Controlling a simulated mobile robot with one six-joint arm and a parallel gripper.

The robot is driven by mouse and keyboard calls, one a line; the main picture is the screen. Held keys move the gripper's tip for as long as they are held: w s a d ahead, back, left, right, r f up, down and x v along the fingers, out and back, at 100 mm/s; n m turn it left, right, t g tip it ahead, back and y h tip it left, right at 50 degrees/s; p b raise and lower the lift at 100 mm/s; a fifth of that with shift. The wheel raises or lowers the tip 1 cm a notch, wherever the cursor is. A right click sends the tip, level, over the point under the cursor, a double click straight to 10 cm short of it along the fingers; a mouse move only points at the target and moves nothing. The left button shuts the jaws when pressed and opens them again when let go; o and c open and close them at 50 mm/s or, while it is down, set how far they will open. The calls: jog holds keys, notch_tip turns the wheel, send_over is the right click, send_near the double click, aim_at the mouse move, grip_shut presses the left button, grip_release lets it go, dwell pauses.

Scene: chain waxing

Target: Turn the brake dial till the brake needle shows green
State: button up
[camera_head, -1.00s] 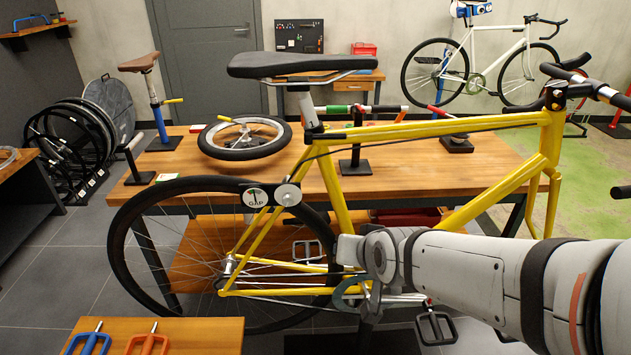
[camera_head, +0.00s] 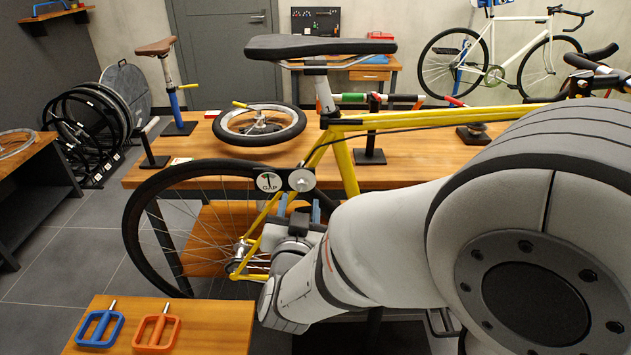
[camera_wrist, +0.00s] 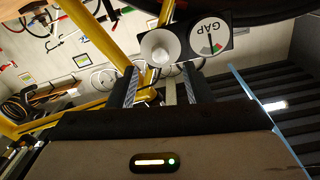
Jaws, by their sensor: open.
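The brake dial (camera_head: 301,180) is a pale round knob on a dark plate above the bike's rear wheel. Beside it is a white round gauge (camera_head: 269,182) marked GAP. In the wrist view the dial (camera_wrist: 160,47) shows as a pale cone-like knob, and the gauge (camera_wrist: 211,37) has small green and red marks and a dark needle. Which mark the needle points at is too small to tell. My gripper (camera_head: 300,212) is open just below the dial. In the wrist view its fingers (camera_wrist: 160,88) stand apart, with the dial beyond the gap between them.
The yellow bike frame (camera_head: 345,168) and rear wheel (camera_head: 133,225) are close around my gripper. A wooden bench (camera_head: 400,172) with a small wheel (camera_head: 260,126) stands behind.

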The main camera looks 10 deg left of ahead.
aim_at(302, 188)
jog(key=w, duration=0.3)
jog(key=w+a, duration=0.1)
jog(key=w, duration=0.1)
